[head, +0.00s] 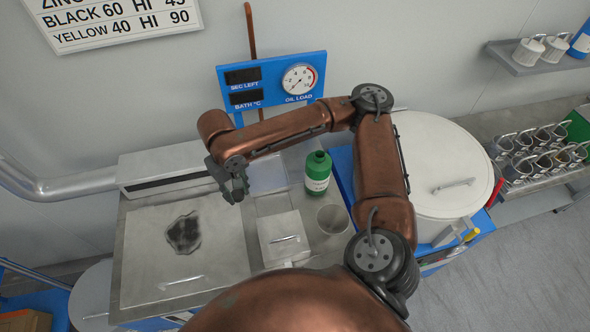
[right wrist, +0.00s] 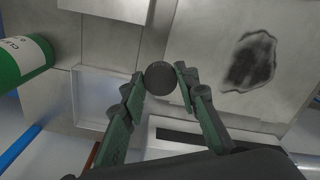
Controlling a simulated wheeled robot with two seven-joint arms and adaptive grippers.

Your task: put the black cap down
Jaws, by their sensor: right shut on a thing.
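The black cap (right wrist: 161,77) is a small dark round disc between the two fingertips of my right gripper (right wrist: 163,80) in the right wrist view. The fingers are shut on it from both sides. In the head view my right gripper (head: 233,190) hangs over the steel bench, near the right edge of a large flat lid; the cap is hard to tell from the dark fingers there. A green bottle (head: 317,172) with a white label stands upright to the gripper's right, apart from it. The bottle also shows in the right wrist view (right wrist: 25,60). My left gripper is not in view.
The large lid (head: 150,250) has a dark stain (head: 184,233). A small lid with a handle (head: 284,238) and a round opening (head: 332,218) lie right of it. A gauge panel (head: 270,82) stands behind. A big white round lid (head: 440,165) is farther right.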

